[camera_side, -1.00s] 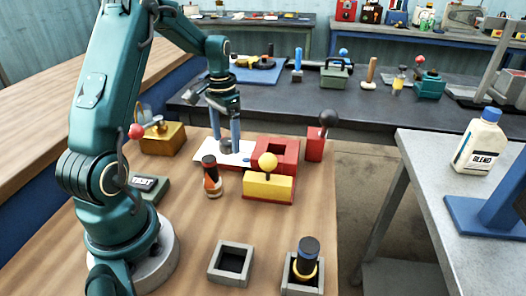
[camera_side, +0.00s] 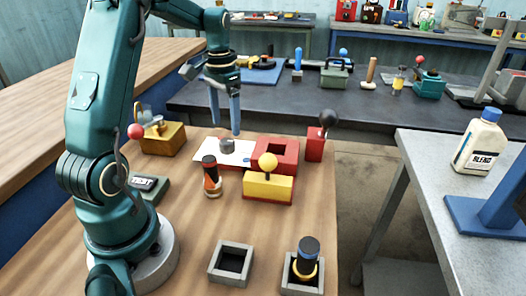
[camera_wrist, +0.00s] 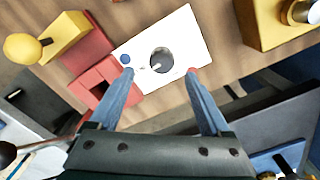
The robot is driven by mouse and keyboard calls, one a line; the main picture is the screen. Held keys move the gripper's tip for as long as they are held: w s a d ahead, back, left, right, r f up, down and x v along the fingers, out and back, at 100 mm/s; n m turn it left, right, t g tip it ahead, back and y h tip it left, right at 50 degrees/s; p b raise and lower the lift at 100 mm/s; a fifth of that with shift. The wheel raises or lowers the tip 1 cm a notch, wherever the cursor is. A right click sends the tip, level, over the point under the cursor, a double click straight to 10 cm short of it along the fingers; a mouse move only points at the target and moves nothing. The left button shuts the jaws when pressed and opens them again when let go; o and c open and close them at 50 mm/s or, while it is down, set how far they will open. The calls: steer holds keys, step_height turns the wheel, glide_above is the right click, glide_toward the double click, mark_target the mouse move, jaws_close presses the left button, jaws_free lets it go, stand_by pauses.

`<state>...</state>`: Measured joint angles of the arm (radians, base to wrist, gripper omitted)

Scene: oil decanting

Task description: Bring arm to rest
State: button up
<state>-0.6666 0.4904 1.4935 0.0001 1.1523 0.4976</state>
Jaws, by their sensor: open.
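My gripper (camera_side: 226,132) hangs with its fingers pointing down above the white card on the wooden table. It is open and empty; in the wrist view its two blue fingers (camera_wrist: 160,72) are spread wide. A small dark grey round piece (camera_side: 226,146) sits on the white card (camera_side: 240,160), below the fingertips and apart from them. In the wrist view the grey piece (camera_wrist: 161,60) shows between and beyond the fingertips.
Near the card stand a red block with a square hole (camera_side: 291,149), a yellow block with a ball knob (camera_side: 268,188), a dark-capped bottle (camera_side: 211,178) and a brass-coloured box (camera_side: 162,140). Two grey square holders (camera_side: 232,279) are at the front; the right one holds a dark bottle (camera_side: 307,256).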

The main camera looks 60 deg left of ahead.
steer(key=s+d+r+m+t+y, duration=0.1)
steer(key=s+d+r+m+t, duration=0.15)
steer(key=d+r, duration=0.9)
steer(key=s+d+f+t+h, duration=0.1)
steer(key=s+d+f+t, duration=0.2)
steer(key=s+d, duration=0.6)
step_height(320, 180, down, 2)
steer(key=shift+f, duration=0.1)
